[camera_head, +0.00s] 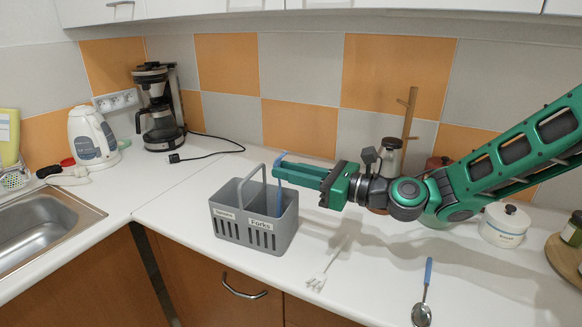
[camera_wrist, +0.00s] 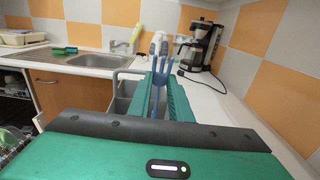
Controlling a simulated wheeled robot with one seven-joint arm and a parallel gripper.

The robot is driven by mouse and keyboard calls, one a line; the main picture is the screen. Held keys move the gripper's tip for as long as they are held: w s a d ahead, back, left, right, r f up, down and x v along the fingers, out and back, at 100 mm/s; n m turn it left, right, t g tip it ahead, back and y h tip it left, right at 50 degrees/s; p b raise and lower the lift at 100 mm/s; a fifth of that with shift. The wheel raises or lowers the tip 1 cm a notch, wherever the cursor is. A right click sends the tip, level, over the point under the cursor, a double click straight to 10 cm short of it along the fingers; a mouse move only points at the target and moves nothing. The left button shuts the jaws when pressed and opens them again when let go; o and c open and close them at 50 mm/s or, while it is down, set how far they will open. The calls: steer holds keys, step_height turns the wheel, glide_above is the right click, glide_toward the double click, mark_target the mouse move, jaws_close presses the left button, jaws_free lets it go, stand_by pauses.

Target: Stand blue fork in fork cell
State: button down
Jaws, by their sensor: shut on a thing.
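The grey caddy (camera_head: 236,235) stands on the white counter, with a tall handle in its middle. Its front labels read "Spoons" at left and "Forks" (camera_head: 262,224) at right. My gripper (camera_head: 280,171) is over the right, "Forks" side of the caddy and is shut on the blue fork (camera_head: 280,157). The fork is roughly upright; blue shows above the fingers and below them, down toward the fork cell. Its lower end is hidden by the caddy wall. In the wrist view the blue fork (camera_wrist: 157,104) stands between my fingers, with the caddy (camera_wrist: 124,103) just beyond.
A white fork (camera_head: 327,266) lies on the counter right of the caddy. A blue-handled spoon (camera_head: 424,290) lies farther right. Jars and a wooden stand (camera_head: 408,125) are behind my arm. A coffee maker (camera_head: 158,108), kettle (camera_head: 92,137) and sink (camera_head: 40,225) are at left.

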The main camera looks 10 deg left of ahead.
steer(key=shift+f, duration=0.15)
steer(key=c, duration=1.5)
jaws_free()
steer(key=shift+c, duration=0.2)
steer(key=shift+d, duration=0.1)
steer(key=v, duration=1)
steer(key=shift+d, duration=0.25)
steer(key=shift+s, duration=0.1)
